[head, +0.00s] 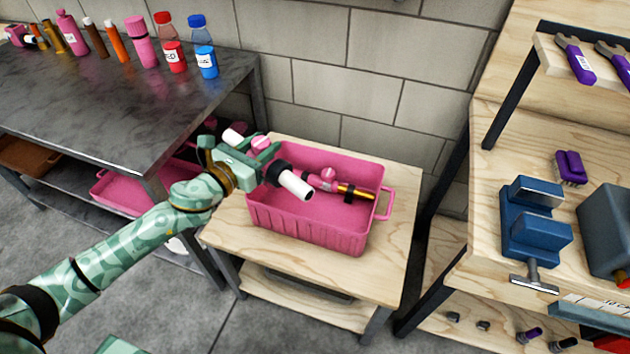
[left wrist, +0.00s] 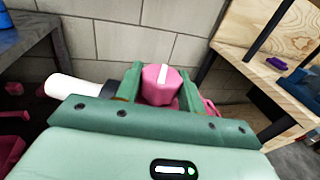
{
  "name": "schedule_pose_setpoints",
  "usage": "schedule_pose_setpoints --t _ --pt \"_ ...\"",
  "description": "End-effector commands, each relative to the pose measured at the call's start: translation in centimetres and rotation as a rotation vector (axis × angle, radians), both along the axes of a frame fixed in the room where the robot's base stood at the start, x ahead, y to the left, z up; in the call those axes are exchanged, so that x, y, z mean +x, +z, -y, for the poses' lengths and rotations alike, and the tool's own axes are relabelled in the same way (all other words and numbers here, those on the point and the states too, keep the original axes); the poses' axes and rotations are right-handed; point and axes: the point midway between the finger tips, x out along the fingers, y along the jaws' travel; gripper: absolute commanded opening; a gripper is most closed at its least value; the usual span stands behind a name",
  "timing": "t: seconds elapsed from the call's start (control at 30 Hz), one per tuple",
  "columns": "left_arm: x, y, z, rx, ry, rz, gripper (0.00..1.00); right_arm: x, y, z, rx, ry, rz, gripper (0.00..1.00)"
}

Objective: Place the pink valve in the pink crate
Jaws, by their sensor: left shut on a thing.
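My left gripper (head: 264,158) is shut on a valve with a pink knob (head: 261,143) and white pipe ends (head: 295,186). In the left wrist view the pink knob (left wrist: 161,84), with a white stripe, sits between the gripper's fingers (left wrist: 158,97), and a white pipe end (left wrist: 72,87) sticks out to the left. The held valve is over the left part of the pink crate (head: 305,233), apparently above its rim. Another pink valve with a gold pipe (head: 353,190) lies inside the crate at the right. My right gripper is not in view.
The crate stands on a small wooden table (head: 395,170). A dark metal bench (head: 120,100) with bottles and tubes is at the left. A wooden workbench (head: 480,260) with a blue vise (head: 535,235) is at the right. Crate space shows left of the lying valve.

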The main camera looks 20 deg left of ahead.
Motion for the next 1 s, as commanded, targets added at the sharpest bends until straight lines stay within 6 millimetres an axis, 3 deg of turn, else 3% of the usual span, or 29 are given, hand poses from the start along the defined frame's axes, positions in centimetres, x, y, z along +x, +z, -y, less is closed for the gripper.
schedule_pose_setpoints --t 0.2,0.33,0.63,0.8,1.0 --pt "2.8 -4.0 5.8 -0.004 -0.001 -0.004 0.0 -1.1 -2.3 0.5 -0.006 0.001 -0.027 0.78" --pt "3.7 -6.7 7.6 -0.004 -0.001 -0.005 0.0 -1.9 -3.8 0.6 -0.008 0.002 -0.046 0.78" --pt "4.5 -8.5 9.3 -0.001 0.0 -0.001 0.0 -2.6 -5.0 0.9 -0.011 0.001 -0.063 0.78" --pt "4.6 -11.8 9.5 -0.002 0.0 -0.008 0.0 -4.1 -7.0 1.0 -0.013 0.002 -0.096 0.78" --pt "4.6 -11.3 9.5 0.001 0.0 0.001 0.0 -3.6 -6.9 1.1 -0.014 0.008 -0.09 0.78"
